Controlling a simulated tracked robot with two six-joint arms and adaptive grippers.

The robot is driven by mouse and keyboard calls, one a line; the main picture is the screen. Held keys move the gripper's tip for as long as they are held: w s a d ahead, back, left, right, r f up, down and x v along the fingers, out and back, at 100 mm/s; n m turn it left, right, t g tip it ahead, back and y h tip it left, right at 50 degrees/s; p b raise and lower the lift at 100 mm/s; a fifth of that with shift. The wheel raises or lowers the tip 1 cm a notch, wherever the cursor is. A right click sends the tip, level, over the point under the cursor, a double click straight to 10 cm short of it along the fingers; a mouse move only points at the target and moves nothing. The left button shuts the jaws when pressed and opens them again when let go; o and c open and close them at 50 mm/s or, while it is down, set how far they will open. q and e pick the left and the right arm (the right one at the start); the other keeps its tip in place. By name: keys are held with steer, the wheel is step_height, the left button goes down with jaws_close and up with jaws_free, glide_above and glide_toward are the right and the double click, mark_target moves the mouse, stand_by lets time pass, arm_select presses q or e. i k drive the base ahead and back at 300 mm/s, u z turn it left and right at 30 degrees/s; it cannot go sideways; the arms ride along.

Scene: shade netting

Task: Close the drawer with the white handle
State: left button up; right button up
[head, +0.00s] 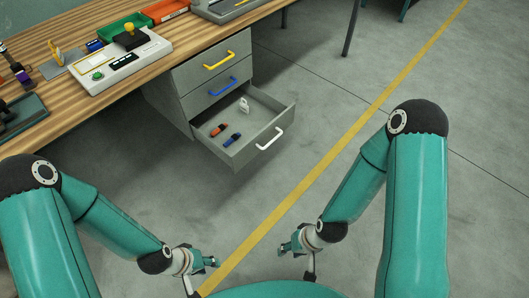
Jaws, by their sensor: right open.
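The drawer with the white handle (270,139) is the lowest of three in a grey drawer unit under the workbench. This drawer (250,152) is pulled out, and I see into it from above. It holds an orange item (218,130), a dark blue item (232,139) and a small white item (244,105). My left gripper (213,262) is low in the picture, in front of the drawer and apart from it. My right gripper (284,247) is open, to its right, also apart from the drawer. Whether the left jaws are open is too small to tell.
Above are shut drawers with a yellow handle (220,60) and a blue handle (223,86). The wooden workbench (75,113) carries a white device (124,62), a green tray (122,27) and an orange tray (166,10). The floor between drawer and grippers is clear, with a yellow line (322,167).

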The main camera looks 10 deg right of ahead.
mark_target(268, 117)
steer(key=z, duration=0.45)
steer(key=i, duration=1.2)
steer(key=u, duration=0.45)
